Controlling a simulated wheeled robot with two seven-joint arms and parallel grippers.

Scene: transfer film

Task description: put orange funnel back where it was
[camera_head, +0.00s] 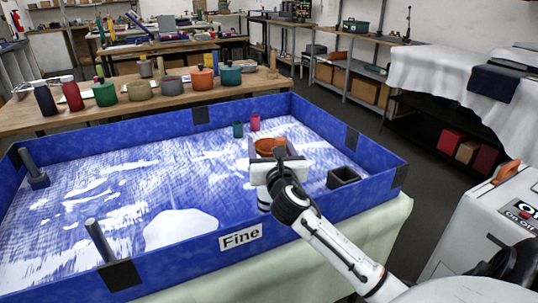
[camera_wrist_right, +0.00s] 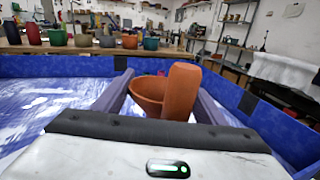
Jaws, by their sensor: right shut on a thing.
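The orange funnel (camera_head: 268,145) is at my right gripper (camera_head: 270,153), over the right part of the blue-walled tray (camera_head: 310,203). In the right wrist view the funnel (camera_wrist_right: 147,95) shows a round bowl with a thick orange cylindrical part beside it, between the two dark fingers of my right gripper (camera_wrist_right: 160,88). The gripper is shut on it. Whether the funnel touches the tray floor is hidden by the gripper. My left gripper is not in view.
In the tray stand a teal cup (camera_head: 238,129), a pink cup (camera_head: 255,122), a black box (camera_head: 343,177) and two grey posts. A white mound (camera_head: 180,228) lies near the "Fine" label (camera_head: 240,238). Several coloured pots and bottles stand on the wooden table (camera_head: 165,104) behind.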

